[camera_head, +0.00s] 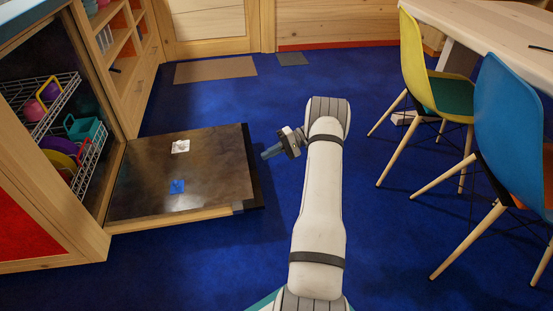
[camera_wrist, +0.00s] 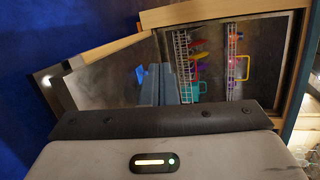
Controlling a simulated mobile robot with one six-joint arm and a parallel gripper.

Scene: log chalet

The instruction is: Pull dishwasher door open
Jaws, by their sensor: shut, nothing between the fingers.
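The dishwasher door (camera_head: 190,175) is folded down flat, low over the blue floor, with its inner face up. The dishwasher (camera_head: 45,85) stands open at the left, with racks of colourful dishes (camera_head: 65,155) inside. My gripper (camera_head: 268,153) is shut and empty, just beyond the door's outer edge at its right side; I cannot tell whether it touches. In the wrist view my gripper (camera_wrist: 168,85) points across the door (camera_wrist: 115,80) toward the open interior, where the racks (camera_wrist: 230,60) show.
A yellow chair (camera_head: 425,70) and a blue chair (camera_head: 510,120) stand at the right by a white-topped table (camera_head: 490,22). Mats (camera_head: 215,70) lie on the floor at the back. The blue floor (camera_head: 200,265) in front of the door is clear.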

